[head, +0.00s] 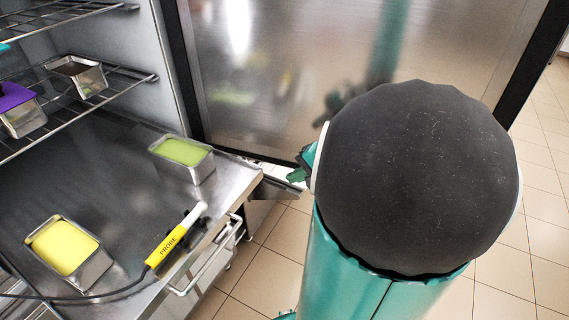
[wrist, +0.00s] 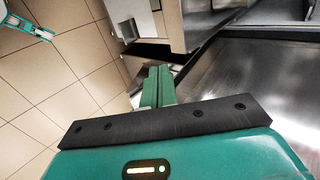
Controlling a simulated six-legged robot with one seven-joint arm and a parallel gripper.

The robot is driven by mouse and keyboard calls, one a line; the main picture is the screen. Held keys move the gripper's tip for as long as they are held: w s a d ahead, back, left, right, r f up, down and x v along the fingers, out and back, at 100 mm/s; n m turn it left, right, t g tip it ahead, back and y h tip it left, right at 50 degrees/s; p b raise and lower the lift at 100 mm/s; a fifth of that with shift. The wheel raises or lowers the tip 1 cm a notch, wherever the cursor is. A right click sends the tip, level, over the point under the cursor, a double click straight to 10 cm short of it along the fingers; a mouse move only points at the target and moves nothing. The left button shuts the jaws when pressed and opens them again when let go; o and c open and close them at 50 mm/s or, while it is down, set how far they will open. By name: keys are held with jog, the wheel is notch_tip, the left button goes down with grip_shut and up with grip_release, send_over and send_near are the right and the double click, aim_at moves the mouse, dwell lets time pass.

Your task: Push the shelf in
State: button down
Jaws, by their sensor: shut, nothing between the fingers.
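Two wire shelves show inside the open freezer in the head view: an upper one (head: 62,13) and a lower one (head: 118,88). Below them is a flat steel surface (head: 105,165) that reaches forward to the front edge. I cannot tell which of these is the shelf meant, or how far any is pulled out. My gripper (head: 297,175) is to the right of the steel surface's front corner, largely hidden behind my arm. In the wrist view, my gripper (wrist: 158,75) has its green fingers together with nothing between them, pointing towards pale cabinet parts. Contact is not visible.
A green-filled metal tub (head: 184,158), a yellow-filled tub (head: 68,252) and a yellow probe (head: 172,240) with a cable rest on the steel surface. Small tubs stand on the lower wire shelf. The steel door (head: 270,75) stands open behind my gripper. Tiled floor (head: 265,265) is clear.

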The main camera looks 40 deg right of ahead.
aim_at(260, 179)
jog(key=w+f, duration=0.1)
jog(key=w, duration=0.1)
jog(key=w+a+f, duration=0.1)
jog(key=w, duration=0.2)
jog(key=w+a+f, duration=0.1)
jog(key=w+f, duration=0.1)
jog(key=shift+w+a, duration=0.15)
jog(key=shift+w, duration=0.15)
jog(key=shift+w, duration=0.15)
